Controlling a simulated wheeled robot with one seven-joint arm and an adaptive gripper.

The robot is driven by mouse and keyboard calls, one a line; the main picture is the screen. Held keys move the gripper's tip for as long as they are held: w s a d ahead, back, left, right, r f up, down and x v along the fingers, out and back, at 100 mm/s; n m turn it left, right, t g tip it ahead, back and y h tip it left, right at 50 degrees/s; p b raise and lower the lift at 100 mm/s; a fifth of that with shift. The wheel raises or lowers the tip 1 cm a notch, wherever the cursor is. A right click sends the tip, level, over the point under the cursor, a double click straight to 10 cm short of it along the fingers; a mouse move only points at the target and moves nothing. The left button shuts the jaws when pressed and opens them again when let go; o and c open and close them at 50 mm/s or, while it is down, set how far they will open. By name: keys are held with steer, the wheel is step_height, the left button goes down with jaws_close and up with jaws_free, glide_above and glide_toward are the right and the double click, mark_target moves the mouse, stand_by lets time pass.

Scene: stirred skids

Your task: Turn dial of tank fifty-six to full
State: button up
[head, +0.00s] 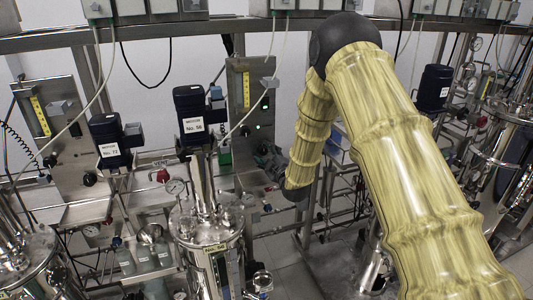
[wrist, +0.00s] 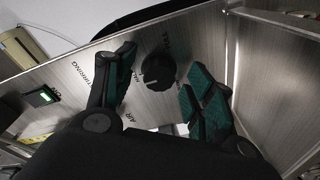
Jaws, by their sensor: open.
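The tank labelled No. 56 (head: 205,235) stands upright in the head view, with its dark motor (head: 190,103) on top. Its steel control panel (head: 243,75) rises behind it to the right. In the wrist view a round black dial (wrist: 158,71) sits on a steel panel (wrist: 205,40) with printed words, "STIRRING" and "AIR" among them. My gripper (wrist: 163,76) is open, with one green-padded finger on either side of the dial; contact cannot be made out. In the head view my gripper (head: 267,160) is at the panel's lower part and hides the dial.
A lit green switch (wrist: 42,97) is on the panel. The No. 73 motor (head: 110,140) and its panel (head: 55,120) stand to the left.

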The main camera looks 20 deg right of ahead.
steer(key=shift+c, duration=0.2)
steer(key=c, duration=1)
